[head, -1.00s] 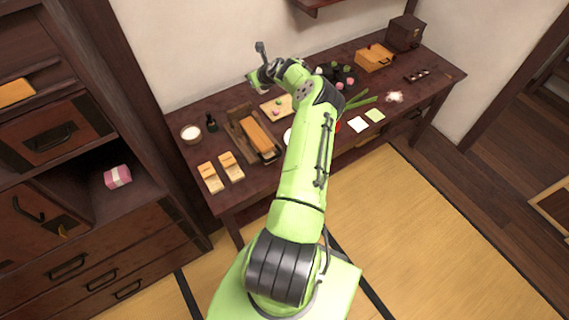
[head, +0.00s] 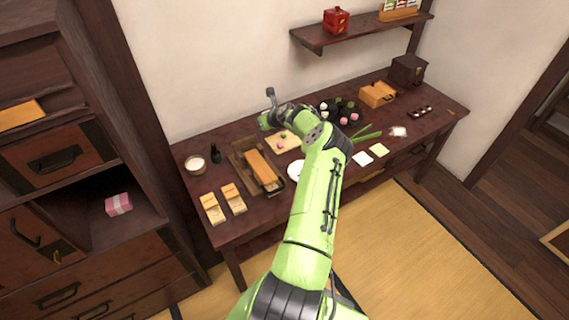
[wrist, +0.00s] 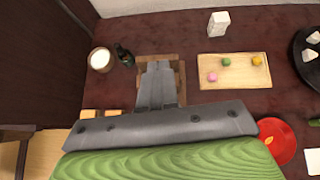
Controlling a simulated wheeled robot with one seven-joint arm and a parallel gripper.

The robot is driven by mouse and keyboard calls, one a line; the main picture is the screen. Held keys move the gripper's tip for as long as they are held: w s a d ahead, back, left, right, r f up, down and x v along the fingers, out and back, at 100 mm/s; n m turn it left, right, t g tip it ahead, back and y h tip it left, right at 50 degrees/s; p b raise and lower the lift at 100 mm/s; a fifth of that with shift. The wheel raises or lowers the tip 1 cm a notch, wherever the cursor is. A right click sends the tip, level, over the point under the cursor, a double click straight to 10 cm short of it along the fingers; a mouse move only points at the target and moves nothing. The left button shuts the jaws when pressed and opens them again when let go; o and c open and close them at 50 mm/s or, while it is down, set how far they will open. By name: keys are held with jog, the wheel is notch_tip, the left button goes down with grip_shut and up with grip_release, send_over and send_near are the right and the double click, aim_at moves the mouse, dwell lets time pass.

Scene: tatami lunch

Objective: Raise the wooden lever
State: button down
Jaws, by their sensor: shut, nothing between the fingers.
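A long light-wood bar (head: 262,166), which looks like the wooden lever, lies low in a dark wooden frame (head: 237,158) on the left part of the table. In the wrist view my gripper (wrist: 158,68) is shut and empty. Its grey fingers lie over the middle of the wooden frame (wrist: 178,66) in that picture and hide most of it, including the bar. I cannot tell whether the fingers touch it. In the head view my arm reaches over the table, and the fingertips cannot be made out.
A white-filled bowl (head: 195,164) and dark bottle (head: 216,153) stand left of the frame. Two wooden pieces (head: 233,199) lie in front. A board with coloured balls (wrist: 246,72) and a red plate (wrist: 276,140) are to the right. A shelf (head: 365,35) hangs above the table's back.

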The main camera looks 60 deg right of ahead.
jog(key=s+a+f, duration=0.3)
jog(key=s+a, duration=0.1)
jog(key=s, duration=0.5)
jog(key=shift+w+a, duration=0.1)
